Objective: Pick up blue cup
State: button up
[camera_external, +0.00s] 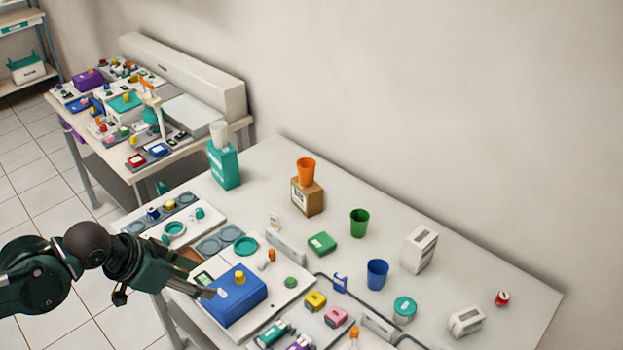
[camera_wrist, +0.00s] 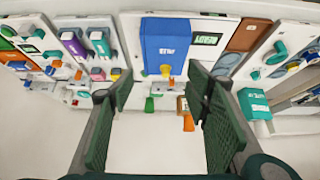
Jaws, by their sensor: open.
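The blue cup (camera_external: 377,274) stands upright on the white table, right of centre in the external view. It is open at the top and looks empty. I cannot make it out in the wrist view. My gripper (camera_external: 208,293) is at the near left of the table, beside the blue box (camera_external: 237,296), well apart from the cup. In the wrist view my gripper (camera_wrist: 158,90) is open with nothing between its fingers, and the blue box shows ahead of it.
A green cup (camera_external: 359,223) and an orange cup (camera_external: 306,171) on a brown box (camera_external: 307,197) stand behind the blue cup. A white box (camera_external: 419,250) and a teal round container (camera_external: 404,309) are close to it. A black cable (camera_external: 357,303) runs in front.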

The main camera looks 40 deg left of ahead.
jog(key=shift+o, duration=0.6)
jog(key=shift+r, duration=0.1)
jog(key=w+d+r+m+p, duration=0.25)
jog(key=w+r+p, duration=0.2)
jog(key=w, duration=0.55)
jog(key=m+g+h+p, duration=0.35)
jog(key=m+p, duration=0.35)
jog(key=p, duration=0.6)
send_over(377, 276)
jog(key=a, duration=0.4)
notch_tip(377, 276, down, 11)
jog(key=shift+w+d+r+g, duration=0.15)
jog(key=shift+w+g, duration=0.1)
